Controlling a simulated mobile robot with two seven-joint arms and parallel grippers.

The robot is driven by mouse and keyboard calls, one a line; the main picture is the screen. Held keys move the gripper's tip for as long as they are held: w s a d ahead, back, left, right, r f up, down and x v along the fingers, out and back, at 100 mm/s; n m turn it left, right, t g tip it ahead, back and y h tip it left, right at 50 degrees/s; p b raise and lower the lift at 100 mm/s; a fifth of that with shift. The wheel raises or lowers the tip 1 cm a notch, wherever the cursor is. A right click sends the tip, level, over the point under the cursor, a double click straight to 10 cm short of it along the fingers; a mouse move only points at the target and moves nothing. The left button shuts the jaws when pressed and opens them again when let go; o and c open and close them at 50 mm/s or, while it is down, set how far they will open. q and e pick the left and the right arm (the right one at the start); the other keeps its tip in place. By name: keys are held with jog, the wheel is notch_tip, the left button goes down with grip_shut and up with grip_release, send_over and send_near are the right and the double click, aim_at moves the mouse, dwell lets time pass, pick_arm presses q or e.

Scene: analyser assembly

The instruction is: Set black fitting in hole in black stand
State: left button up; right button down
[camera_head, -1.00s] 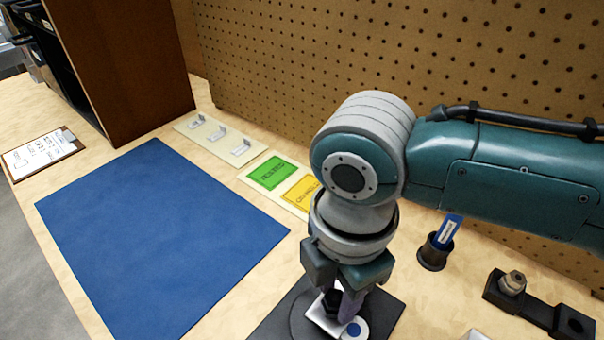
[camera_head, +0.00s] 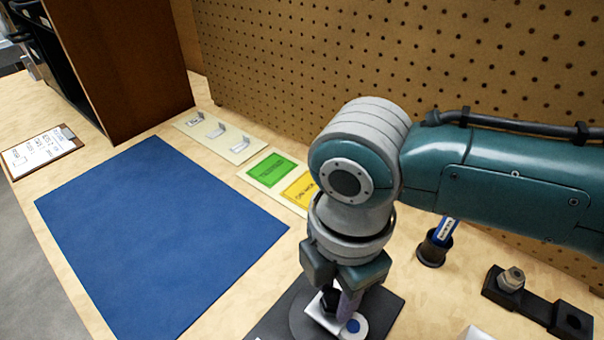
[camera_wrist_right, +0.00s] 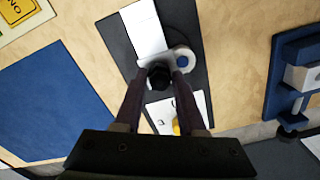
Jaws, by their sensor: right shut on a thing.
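The black fitting (camera_head: 329,299) is between the fingers of my right gripper (camera_head: 341,302), above a white part on a black base plate. In the right wrist view the dark fitting (camera_wrist_right: 160,75) sits between the fingertips of the right gripper (camera_wrist_right: 158,84), which is shut on it. Its lower end is hidden, so I cannot tell whether it touches the white part. The black stand (camera_head: 540,308) is at the right, with a metal hex fitting (camera_head: 512,279) in one end and an open hole at the other. My left gripper is out of view.
A black base plate (camera_head: 386,313) lies under the gripper, with a blue-centred white ring (camera_head: 354,327). A dark cup (camera_head: 433,252) holds a blue-labelled item. A blue mat (camera_head: 160,230), labelled cards (camera_head: 270,171), a clipboard (camera_head: 42,152) and a pegboard (camera_head: 400,60) surround the area.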

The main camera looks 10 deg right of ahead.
dwell(0.3)
dwell(0.4)
grip_release()
dwell(0.7)
notch_tip(320, 180, up, 2)
jog(key=p, duration=0.3)
jog(key=shift+r, duration=0.2)
notch_tip(320, 180, up, 5)
jog(key=p, duration=0.5)
jog(key=shift+f, duration=0.15)
